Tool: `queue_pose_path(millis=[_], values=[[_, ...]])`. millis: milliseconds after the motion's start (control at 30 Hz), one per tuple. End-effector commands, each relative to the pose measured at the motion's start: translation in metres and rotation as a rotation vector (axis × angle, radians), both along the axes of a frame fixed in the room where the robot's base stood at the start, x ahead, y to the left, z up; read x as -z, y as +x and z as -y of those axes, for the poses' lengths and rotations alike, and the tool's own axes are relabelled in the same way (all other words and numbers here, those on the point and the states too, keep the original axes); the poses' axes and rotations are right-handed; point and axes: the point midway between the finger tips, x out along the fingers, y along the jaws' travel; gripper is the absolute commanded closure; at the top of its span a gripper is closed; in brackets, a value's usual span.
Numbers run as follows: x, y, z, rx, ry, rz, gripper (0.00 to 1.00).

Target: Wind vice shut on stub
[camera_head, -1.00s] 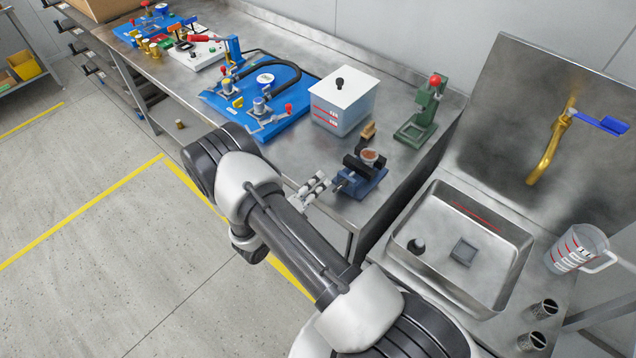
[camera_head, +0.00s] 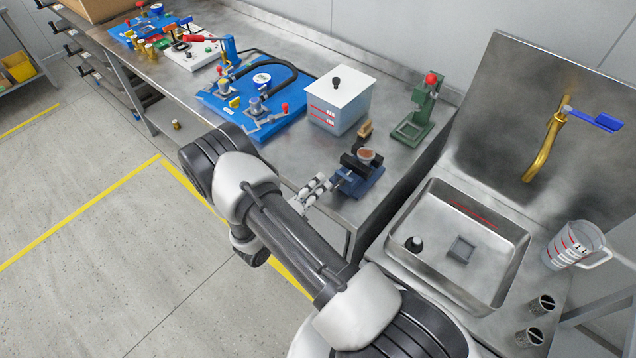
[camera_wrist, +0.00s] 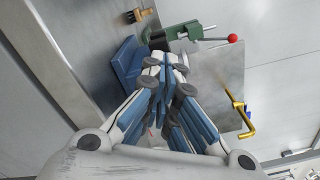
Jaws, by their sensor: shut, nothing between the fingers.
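The blue vice (camera_head: 358,180) sits at the front edge of the steel bench, with its dark jaws at the top. A round piece with a reddish-brown top (camera_head: 367,154), perhaps the stub, is at the jaws; I cannot tell how tightly they close on it. My gripper (camera_head: 324,182) is shut and empty, just left of the vice near its front end. In the wrist view my gripper (camera_wrist: 167,62) covers much of the vice, and only a blue part (camera_wrist: 124,66) shows to its left. The vice's handle is not clear in either view.
A green press with a red knob (camera_head: 419,108), a brush (camera_head: 365,129) and a lidded container (camera_head: 341,100) stand behind the vice. A blue pump board (camera_head: 250,120) is further left. To the right are a sink (camera_head: 432,205), a brass tap (camera_head: 545,150) and a jug (camera_head: 574,245).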

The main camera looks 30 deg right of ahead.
Motion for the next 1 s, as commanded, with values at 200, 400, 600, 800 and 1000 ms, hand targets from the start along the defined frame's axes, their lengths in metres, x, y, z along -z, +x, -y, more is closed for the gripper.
queue_pose_path(millis=[200, 400, 600, 800, 1000], values=[[0.0, -0.001, 0.001, 0.0, 0.0, 0.0, 1.0], [0.0, -0.001, 0.0, 0.0, 0.0, 0.0, 1.0], [-0.001, -0.001, 0.0, 0.0, 0.0, 0.0, 1.0], [-0.005, -0.002, 0.001, 0.0, 0.0, 0.001, 1.0], [-0.01, -0.003, 0.001, 0.0, 0.0, 0.001, 1.0]])
